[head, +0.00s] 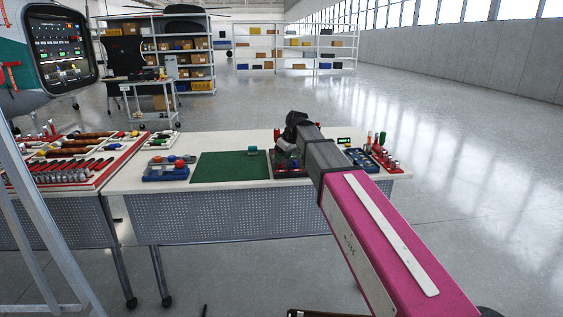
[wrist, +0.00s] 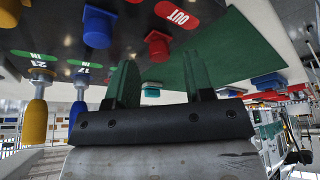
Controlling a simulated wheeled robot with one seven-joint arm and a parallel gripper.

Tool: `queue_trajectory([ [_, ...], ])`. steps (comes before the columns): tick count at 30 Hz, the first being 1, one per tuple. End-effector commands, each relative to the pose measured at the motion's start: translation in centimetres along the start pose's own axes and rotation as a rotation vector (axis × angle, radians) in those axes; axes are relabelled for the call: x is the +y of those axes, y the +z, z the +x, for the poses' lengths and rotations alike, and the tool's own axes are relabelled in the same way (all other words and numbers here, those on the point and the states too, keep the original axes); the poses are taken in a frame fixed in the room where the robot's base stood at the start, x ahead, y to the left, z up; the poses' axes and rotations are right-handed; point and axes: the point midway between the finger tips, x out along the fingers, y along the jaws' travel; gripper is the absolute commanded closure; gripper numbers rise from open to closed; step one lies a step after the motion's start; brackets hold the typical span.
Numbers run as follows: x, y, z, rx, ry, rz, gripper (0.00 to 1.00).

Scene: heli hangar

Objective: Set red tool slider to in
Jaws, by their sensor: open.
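In the wrist view, a red block (wrist: 157,46), which looks like the red slider's knob, stands on a dark board (wrist: 50,42) beside a red label reading OUT (wrist: 178,14). My gripper (wrist: 158,72) is open, its two green fingers apart. The red block appears between them in the picture, beyond the tips; nothing is held and contact cannot be told. A blue block (wrist: 97,26) and a yellow block (wrist: 9,13) stand along the same board. In the head view, my arm partly covers the dark board (head: 290,174) on the table.
The board also carries yellow-handled (wrist: 35,122) and blue-handled (wrist: 80,120) tools near green IN labels. A green mat (head: 225,170) and a blue tray (head: 165,176) lie left of it on the table (head: 130,177). Another blue tray (head: 358,159) and a red rack (head: 380,157) stand right.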

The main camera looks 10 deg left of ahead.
Motion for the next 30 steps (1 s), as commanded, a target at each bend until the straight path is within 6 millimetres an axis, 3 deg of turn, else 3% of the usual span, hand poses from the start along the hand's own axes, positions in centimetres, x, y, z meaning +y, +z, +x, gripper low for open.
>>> queue_trajectory([
  [6, 0.1, 0.0, 1.9, 0.000, 0.000, 0.000, 0.52],
  [17, 0.0, 0.0, 2.3, 0.000, 0.001, 0.001, 0.52],
  [21, 0.0, 0.0, 2.3, 0.000, 0.000, 0.001, 0.98],
  [30, 1.1, -1.0, 2.7, 0.000, 0.001, 0.001, 1.00],
])
